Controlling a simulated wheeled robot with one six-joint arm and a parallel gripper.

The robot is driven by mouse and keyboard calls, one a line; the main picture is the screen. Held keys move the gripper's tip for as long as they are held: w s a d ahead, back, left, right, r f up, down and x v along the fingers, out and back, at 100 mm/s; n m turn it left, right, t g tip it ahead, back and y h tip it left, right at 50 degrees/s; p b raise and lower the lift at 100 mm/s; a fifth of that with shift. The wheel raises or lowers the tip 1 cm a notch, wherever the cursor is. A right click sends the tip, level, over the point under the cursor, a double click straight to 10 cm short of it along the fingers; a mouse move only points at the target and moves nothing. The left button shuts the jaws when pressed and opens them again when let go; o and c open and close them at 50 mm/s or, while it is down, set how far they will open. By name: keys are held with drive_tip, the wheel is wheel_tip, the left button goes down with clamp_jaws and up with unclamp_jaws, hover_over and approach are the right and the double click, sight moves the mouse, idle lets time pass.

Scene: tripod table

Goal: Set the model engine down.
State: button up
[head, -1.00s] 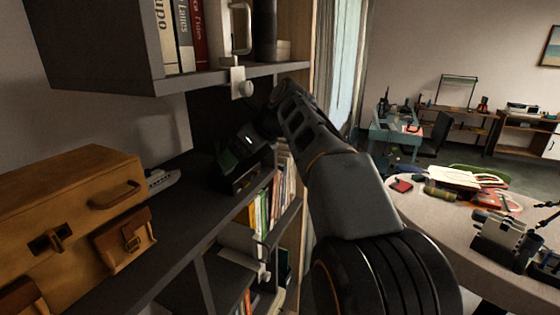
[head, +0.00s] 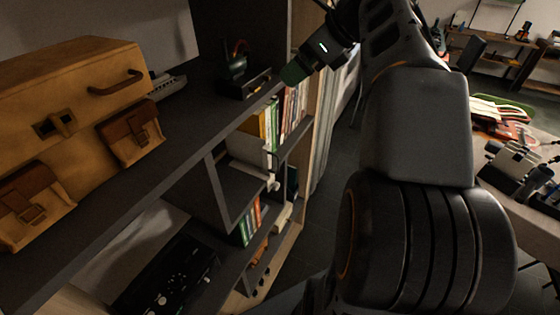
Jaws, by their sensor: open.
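A small dark object with a thin reddish part, which looks like the model engine (head: 234,60), stands upright on the dark shelf top (head: 165,130) near its far end. It is small and dim, so its details are hard to tell. My gripper (head: 294,75) is to its right, apart from it, above the shelf's right edge. The gripper is open, with a dark green fingertip showing and nothing seen in it. The other finger is not clearly visible.
A low dark box (head: 246,84) sits right in front of the engine. A grey model ship (head: 168,82) and a tan case (head: 70,110) stand to the left. Books (head: 285,115) fill the shelf below. A cluttered table (head: 515,205) is at right.

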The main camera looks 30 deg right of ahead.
drive_tip(key=s+a+f+n+h, duration=0.1)
drive_tip(key=s+a+f+n, duration=0.2)
drive_tip(key=f+n, duration=0.5)
drive_tip(key=s+a+f+n+g+h, duration=0.1)
drive_tip(key=s+a+f+n+h, duration=0.1)
drive_tip(key=f+n, duration=0.6)
drive_tip(key=s+a+f+n+g+h, duration=0.1)
drive_tip(key=s+a+f+n, duration=0.3)
drive_tip(key=f+n, duration=0.5)
drive_tip(key=shift+s+a+n+h, duration=0.3)
drive_tip(key=shift+a+n+h, duration=0.2)
drive_tip(key=shift+a+n, duration=0.65)
drive_tip(key=shift+d+f+n, duration=0.1)
drive_tip(key=shift+d+n, duration=0.15)
drive_tip(key=shift+d, duration=0.05)
